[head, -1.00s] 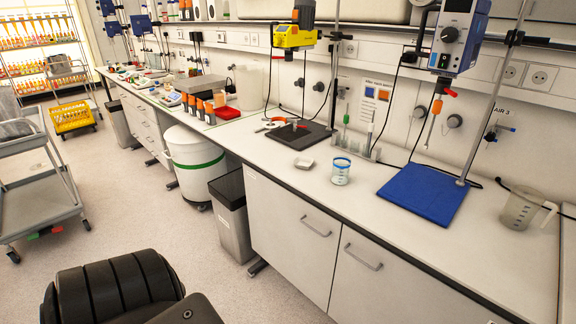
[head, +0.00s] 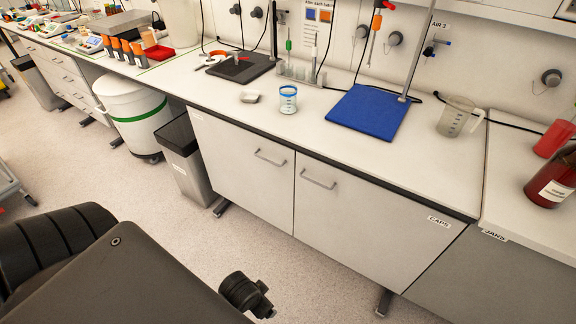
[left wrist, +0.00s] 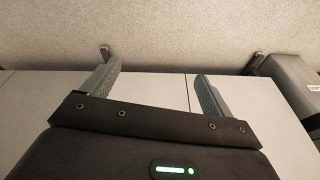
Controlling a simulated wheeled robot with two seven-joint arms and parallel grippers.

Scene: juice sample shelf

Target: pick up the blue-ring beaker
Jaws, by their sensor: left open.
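The blue-ring beaker (head: 288,99) is a small clear beaker with a blue band at its rim. It stands upright on the white bench (head: 240,113), left of the blue mat, in the head view. My left gripper (left wrist: 155,82) is open and empty in the left wrist view, with cabinet fronts and the floor behind it. In the head view my left arm comes in at the lower left, well short of the beaker, and its fingers cannot be made out. My right gripper is not in view.
A small white dish (head: 250,96) sits left of the beaker. The blue mat (head: 367,112) and a clear jug (head: 455,117) are to its right. A red-brown bottle (head: 552,180) is at the far right. The bench front before the beaker is clear.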

